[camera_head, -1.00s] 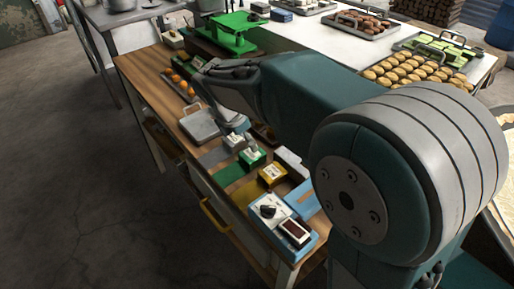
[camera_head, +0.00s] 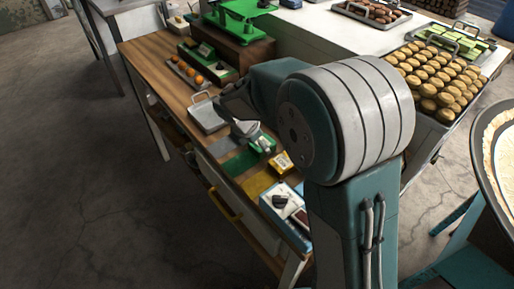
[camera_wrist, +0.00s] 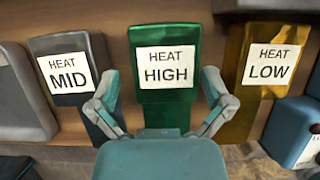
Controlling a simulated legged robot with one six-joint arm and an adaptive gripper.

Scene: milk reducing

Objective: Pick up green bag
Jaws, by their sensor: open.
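A green block-like item labelled "HEAT HIGH" (camera_wrist: 167,70) stands in the middle of the wrist view. I take it for the green bag, though it looks more like a stiff packet. It also shows in the head view (camera_head: 264,145), partly covered by my arm. My gripper (camera_wrist: 160,88) is open, with one finger on each side of the green item's lower part. I cannot tell whether the fingers touch it. In the head view my gripper (camera_head: 246,128) is over the wooden table (camera_head: 150,60), close to the green item.
A dark "HEAT MID" item (camera_wrist: 70,80) is left of the green one; a yellow "HEAT LOW" item (camera_wrist: 265,65) is right. A blue and white device (camera_head: 280,203) sits at the near table end. A metal tray (camera_head: 207,116) and green scale (camera_head: 240,12) lie farther back.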

